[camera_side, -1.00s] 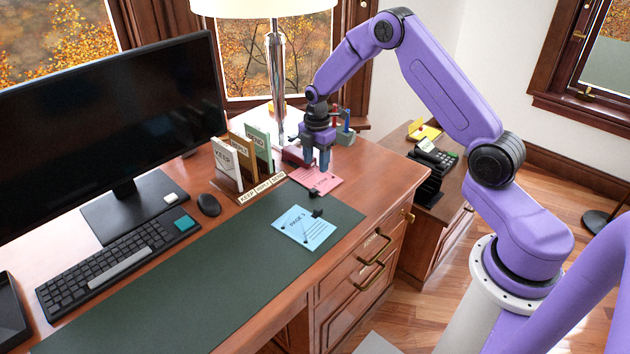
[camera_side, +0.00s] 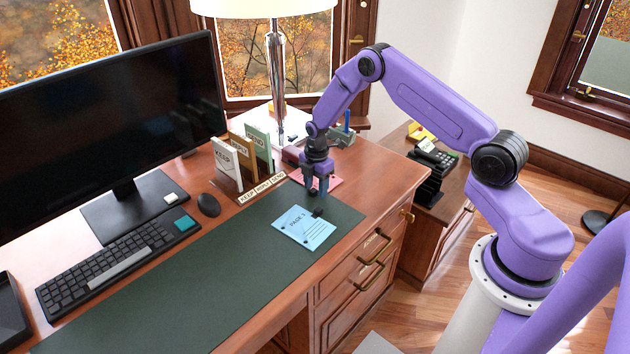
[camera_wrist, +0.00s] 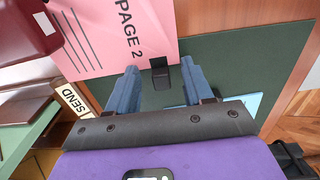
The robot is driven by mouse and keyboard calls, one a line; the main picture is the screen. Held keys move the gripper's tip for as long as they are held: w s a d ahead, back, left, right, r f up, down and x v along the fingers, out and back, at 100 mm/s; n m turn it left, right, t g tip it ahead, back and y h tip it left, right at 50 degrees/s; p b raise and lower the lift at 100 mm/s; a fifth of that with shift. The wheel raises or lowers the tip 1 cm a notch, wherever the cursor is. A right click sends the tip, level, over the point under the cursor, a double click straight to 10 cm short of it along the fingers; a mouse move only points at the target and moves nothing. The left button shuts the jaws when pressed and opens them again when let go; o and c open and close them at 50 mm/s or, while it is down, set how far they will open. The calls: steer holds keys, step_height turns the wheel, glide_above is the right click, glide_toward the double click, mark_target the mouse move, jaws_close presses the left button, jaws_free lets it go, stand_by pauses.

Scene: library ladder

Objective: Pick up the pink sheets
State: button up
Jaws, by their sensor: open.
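The pink sheets (camera_wrist: 105,35) lie flat at the edge of the green desk mat, marked "PAGE 2" in the wrist view. In the side view the pink sheets (camera_side: 331,180) are partly hidden by my gripper. A black clip (camera_wrist: 160,72) sits on their near edge, toward my fingers in the wrist view. My gripper (camera_side: 319,192) points down over the sheets. Its blue fingers (camera_wrist: 158,88) are open, one on each side of the clip, with nothing held. I cannot tell the exact height of the fingertips above the mat.
Blue sheets (camera_side: 304,227) with a black clip lie on the green mat (camera_side: 180,285) close by. A sorter (camera_side: 245,163) labelled KEEP, and SEND stands left of my gripper. A dark red object (camera_wrist: 25,28) is near the pink sheets. The lamp (camera_side: 277,85) stands behind.

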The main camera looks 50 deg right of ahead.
jaws_close()
steer(key=shift+r, duration=0.4)
steer(key=s+d, duration=0.6)
steer(key=d, duration=0.8)
steer(key=s+d, duration=0.6)
steer(key=d, duration=0.7)
steer(key=s+d, duration=0.5)
steer(key=d, duration=0.9)
steer(key=s, duration=0.7)
steer(key=shift+s+d, duration=0.15)
steer(key=shift+s, duration=0.2)
